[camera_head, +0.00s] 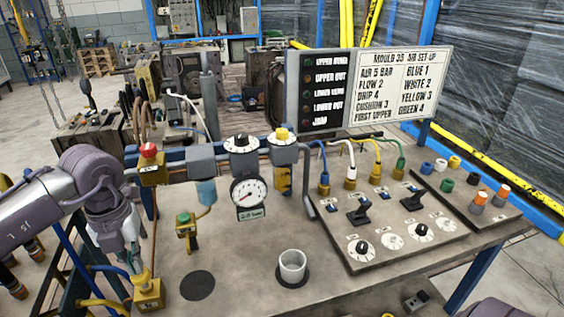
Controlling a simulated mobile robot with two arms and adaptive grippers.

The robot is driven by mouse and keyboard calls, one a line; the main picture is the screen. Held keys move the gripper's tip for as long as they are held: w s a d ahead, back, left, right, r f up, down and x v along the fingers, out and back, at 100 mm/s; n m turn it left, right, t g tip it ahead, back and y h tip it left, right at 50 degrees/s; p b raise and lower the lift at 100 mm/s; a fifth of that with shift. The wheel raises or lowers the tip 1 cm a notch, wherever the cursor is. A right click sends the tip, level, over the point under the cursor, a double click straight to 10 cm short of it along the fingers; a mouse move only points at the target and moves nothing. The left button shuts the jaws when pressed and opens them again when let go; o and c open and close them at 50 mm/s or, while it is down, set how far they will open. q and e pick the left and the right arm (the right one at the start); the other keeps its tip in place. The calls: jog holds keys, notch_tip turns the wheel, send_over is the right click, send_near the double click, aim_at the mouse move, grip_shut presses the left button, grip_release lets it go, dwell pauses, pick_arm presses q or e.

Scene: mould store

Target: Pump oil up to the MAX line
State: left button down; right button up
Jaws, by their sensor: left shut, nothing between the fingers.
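An amber bowl (284,180) hangs under the yellow-topped unit of the air set; its MAX line and oil level are too small to read. A yellow hand piece with a green button (187,230) stands on the bench left of the round gauge (249,192). A yellow block (149,294) with hoses sits at the bench's near left edge. My left gripper (135,262) is shut and empty, pointing down just above this block; I cannot tell whether they touch. My right gripper is out of view.
A white cup (292,266) stands on a dark disc at the front of the bench (238,275). A bare dark disc (197,285) lies left of it. A panel with switches and dials (392,240) and a sign board (400,85) take the right side.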

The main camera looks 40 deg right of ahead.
pick_arm(q)
jog(key=shift+f+b, duration=1.05)
jog(key=shift+f, duration=0.3)
jog(key=shift+r, duration=0.15)
jog(key=shift+r+p, duration=0.75)
jog(key=shift+r, duration=0.9)
notch_tip(320, 180, up, 6)
jog(key=p, duration=0.2)
jog(key=shift+p, duration=0.35)
